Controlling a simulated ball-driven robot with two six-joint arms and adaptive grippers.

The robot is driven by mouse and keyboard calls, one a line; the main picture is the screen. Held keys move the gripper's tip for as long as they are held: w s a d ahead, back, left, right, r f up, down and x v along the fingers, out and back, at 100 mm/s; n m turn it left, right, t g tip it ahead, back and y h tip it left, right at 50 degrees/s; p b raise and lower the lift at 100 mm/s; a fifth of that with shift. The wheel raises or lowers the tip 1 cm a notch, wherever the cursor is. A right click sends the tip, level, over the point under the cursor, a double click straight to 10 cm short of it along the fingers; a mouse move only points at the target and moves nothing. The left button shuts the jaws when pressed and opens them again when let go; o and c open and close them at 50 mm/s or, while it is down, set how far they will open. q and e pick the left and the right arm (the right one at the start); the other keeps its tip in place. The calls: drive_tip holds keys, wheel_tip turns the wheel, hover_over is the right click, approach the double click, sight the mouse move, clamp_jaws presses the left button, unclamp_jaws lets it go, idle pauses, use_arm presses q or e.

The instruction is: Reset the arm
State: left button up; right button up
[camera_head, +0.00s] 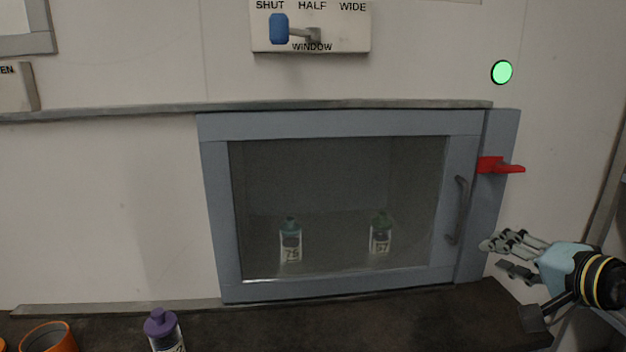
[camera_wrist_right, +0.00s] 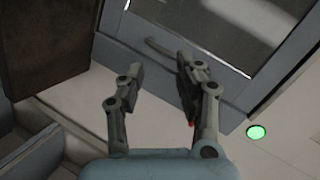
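My right gripper (camera_head: 497,256) is at the lower right of the head view, beside the right edge of the grey-framed window door (camera_head: 340,124). Its fingers point left, towards the door's handle (camera_head: 461,210). In the right wrist view, the right gripper (camera_wrist_right: 160,62) is open, with nothing between its two fingers. The door handle (camera_wrist_right: 165,50) shows beyond the fingertips there; I cannot tell the exact distance. The door looks closed. My left gripper is not in view.
A red latch (camera_head: 500,166) sticks out on the right of the frame. Above are a lit green lamp (camera_head: 502,72) and a blue-knobbed lever (camera_head: 279,29) near SHUT. Two green-capped bottles (camera_head: 290,240) (camera_head: 381,234) stand behind the glass. A purple-capped bottle (camera_head: 162,325) and orange container (camera_head: 48,338) stand in front.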

drive_tip(key=s+a+f+n+g+h, duration=0.1)
drive_tip(key=s+a+f+n+g, duration=0.25)
drive_tip(key=s, duration=0.35)
drive_tip(key=s+a+f+n+g, duration=0.2)
drive_tip(key=s+a+f+n, duration=0.15)
drive_tip(key=s, duration=0.35)
drive_tip(key=s+d+n+g+h, duration=0.1)
drive_tip(key=s+n+g+h, duration=0.3)
drive_tip(key=s, duration=1.2)
wheel_tip(320, 180, down, 38)
drive_tip(key=s+d+g+y+b, duration=0.1)
drive_tip(key=s+d+g+b, duration=0.15)
drive_tip(key=b, duration=0.75)
drive_tip(key=s+f+b, duration=0.3)
drive_tip(key=s+f, duration=0.6)
drive_tip(key=f, duration=0.2)
drive_tip(key=s+d+f+b, duration=0.1)
drive_tip(key=s+f+b, duration=0.3)
drive_tip(key=s+f, duration=0.4)
wheel_tip(320, 180, down, 4)
drive_tip(key=shift+s+r+g, duration=0.25)
drive_tip(key=shift+s+g, duration=0.05)
drive_tip(key=shift+s, duration=0.05)
